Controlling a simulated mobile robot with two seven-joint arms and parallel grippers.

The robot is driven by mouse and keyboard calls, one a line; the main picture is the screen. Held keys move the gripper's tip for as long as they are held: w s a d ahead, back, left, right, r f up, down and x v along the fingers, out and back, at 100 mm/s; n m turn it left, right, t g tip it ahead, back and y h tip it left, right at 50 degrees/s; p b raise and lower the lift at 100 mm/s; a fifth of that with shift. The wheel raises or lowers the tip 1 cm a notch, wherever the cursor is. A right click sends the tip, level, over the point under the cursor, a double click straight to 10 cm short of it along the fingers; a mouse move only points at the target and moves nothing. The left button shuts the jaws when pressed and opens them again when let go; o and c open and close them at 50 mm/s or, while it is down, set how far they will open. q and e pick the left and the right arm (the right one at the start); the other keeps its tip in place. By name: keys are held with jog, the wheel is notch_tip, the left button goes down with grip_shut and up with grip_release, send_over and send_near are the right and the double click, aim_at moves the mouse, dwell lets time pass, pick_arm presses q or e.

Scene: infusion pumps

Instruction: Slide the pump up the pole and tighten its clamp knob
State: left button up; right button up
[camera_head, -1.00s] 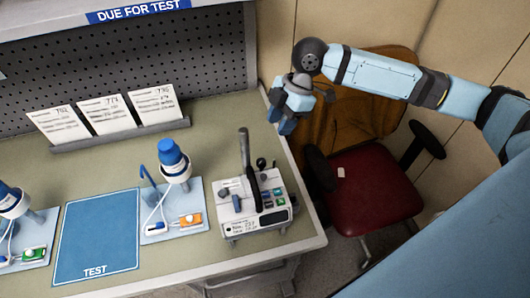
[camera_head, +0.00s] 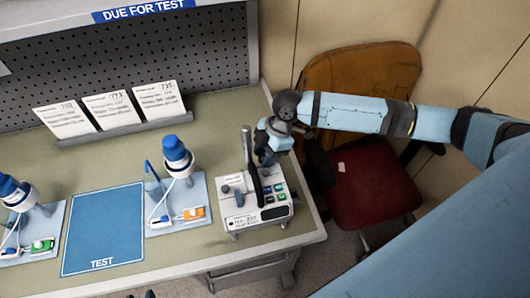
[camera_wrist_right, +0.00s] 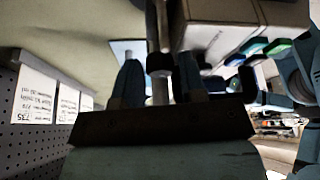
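The white pump (camera_head: 258,214), with colored buttons on its front, sits low at the bench's right corner by an upright grey pole (camera_head: 247,148). A dark handle-like bar slants beside the pole. My right gripper (camera_head: 268,158) is just behind the pump, right of the pole. In the right wrist view my right gripper (camera_wrist_right: 160,82) is open, its blue fingers apart. A dark round knob (camera_wrist_right: 158,63) and part of the pole show between or just beyond them; contact is unclear. The pump (camera_wrist_right: 228,30) fills the upper right there. Small dark tips at the head view's bottom edge may be my left gripper.
A blue TEST mat (camera_head: 104,232) and two trays with blue-capped devices, one orange-clipped (camera_head: 180,217), lie left of the pump. Cards (camera_head: 110,106) stand in a rack behind. A red-seated chair (camera_head: 372,185) is close to the bench's right edge.

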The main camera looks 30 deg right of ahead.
jog(key=c, duration=0.7)
jog(key=shift+o, duration=0.2)
jog(key=shift+m, duration=0.4)
jog(key=m, duration=0.1)
jog(key=m+t, duration=0.1)
jog(key=m, duration=0.1)
jog(key=shift+s+r+t, duration=0.1)
jog(key=shift+s+t, duration=0.05)
jog(key=shift+t, duration=0.15)
jog(key=shift+a+m+t+h, duration=0.1)
jog(key=shift+m+t+h, duration=0.4)
jog(key=shift+m, duration=1.3)
jog(key=o, duration=0.7)
jog(key=shift+c, duration=0.2)
